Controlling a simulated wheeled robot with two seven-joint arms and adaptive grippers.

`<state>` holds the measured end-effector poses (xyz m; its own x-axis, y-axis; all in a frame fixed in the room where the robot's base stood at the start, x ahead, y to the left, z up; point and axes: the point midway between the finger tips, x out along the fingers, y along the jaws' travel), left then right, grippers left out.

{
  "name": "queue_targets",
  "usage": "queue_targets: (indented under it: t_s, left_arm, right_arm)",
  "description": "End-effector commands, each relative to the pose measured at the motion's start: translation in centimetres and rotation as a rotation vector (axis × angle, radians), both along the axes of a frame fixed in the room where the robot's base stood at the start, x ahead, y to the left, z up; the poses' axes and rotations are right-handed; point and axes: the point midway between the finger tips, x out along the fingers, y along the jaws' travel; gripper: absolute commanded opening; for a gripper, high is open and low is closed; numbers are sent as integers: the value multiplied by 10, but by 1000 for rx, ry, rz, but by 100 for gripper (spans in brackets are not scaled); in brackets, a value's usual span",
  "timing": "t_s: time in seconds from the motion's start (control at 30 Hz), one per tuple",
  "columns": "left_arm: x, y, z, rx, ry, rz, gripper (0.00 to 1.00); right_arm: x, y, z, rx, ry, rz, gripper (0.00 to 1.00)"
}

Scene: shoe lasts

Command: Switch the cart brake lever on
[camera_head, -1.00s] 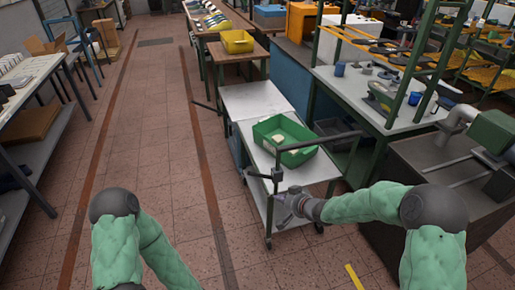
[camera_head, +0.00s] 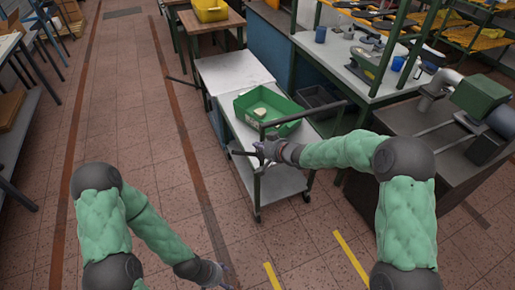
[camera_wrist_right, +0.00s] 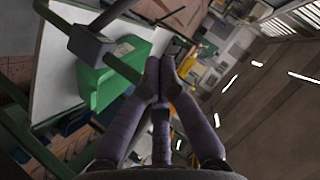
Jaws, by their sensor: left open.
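The cart (camera_head: 270,184) stands in the middle of the head view, with a dark handle frame (camera_head: 318,115) at its near end. The brake lever (camera_head: 242,153) is a dark bar sticking out left from the frame's near-left post. In the right wrist view, a grey block (camera_wrist_right: 92,46) sits on the dark green frame, with a dark bar rising from it. My right gripper (camera_head: 265,152) is beside the post, close to the lever; contact is unclear. Its fingers (camera_wrist_right: 160,65) are together, with nothing visible between them. My left gripper (camera_head: 224,275) is open, low over the floor.
A green bin (camera_head: 268,108) with a pale object in it sits on the cart's top. A workbench (camera_head: 345,68) and a dark machine table (camera_head: 410,150) stand to the right. The floor left of the cart is clear. Yellow floor marks (camera_head: 350,255) lie in front.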

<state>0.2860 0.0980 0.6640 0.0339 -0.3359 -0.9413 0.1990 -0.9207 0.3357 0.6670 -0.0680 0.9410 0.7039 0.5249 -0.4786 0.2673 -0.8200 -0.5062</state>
Motion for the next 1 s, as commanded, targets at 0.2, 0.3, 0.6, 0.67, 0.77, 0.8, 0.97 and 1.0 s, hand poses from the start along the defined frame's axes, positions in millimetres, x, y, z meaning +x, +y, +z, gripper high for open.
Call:
queue_targets:
  t_s: [0.2, 0.3, 0.6, 0.67, 0.77, 0.8, 0.97, 1.0]
  left_arm:
    - [0, 0, -18, 0, 0, 0, 64]
    - [0, 0, -24, 0, 0, 0, 64]
    - [0, 0, -47, 0, 0, 0, 64]
    - [0, 0, -50, 0, 0, 0, 64]
    - [0, 0, -52, 0, 0, 0, 64]
    - [0, 0, -53, 0, 0, 0, 64]
    - [0, 0, -53, 0, 0, 0, 64]
    - [0, 0, -53, 0, 0, 0, 64]
  right_arm:
    - [30, 22, -24, 0, 0, 2, 0]
    - [43, 33, -33, 1, 0, 2, 0]
    - [52, 53, -61, 1, 1, 1, 0]
    - [53, 56, -65, 1, 0, 1, 0]
    - [53, 58, -68, 1, 0, -1, 0]
    - [53, 59, -68, 1, 0, -1, 0]
    - [53, 60, -69, 1, 0, -1, 0]
    - [53, 60, -69, 1, 0, -1, 0]
